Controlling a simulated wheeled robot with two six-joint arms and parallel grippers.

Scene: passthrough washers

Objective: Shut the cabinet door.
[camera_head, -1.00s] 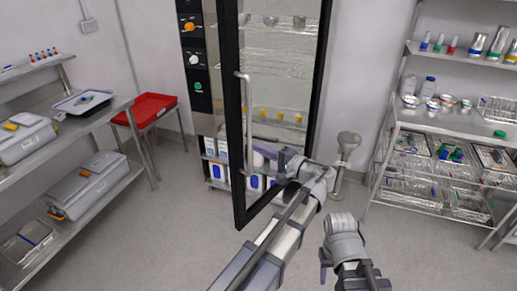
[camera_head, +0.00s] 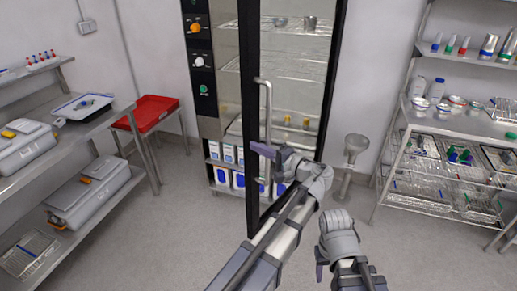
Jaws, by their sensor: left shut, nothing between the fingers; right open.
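The cabinet door (camera_head: 250,100) is a tall glass panel in a black frame, with a grey vertical handle (camera_head: 268,105) near its left edge. It stands open, in front of the cabinet (camera_head: 205,128). My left gripper (camera_head: 262,150) is shut and empty, with its purple fingers pointing left at the lower part of the handle. It overlaps the handle in view; I cannot tell whether it touches. My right gripper (camera_head: 320,264) is open, low in front of the door's lower right; its fingertips are mostly hidden behind its own wrist.
A grey pedestal (camera_head: 350,155) stands just right of the door. A loaded rack (camera_head: 463,122) is at the right. A steel bench (camera_head: 100,140) with cases and a red tray (camera_head: 155,112) on a stand are at the left.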

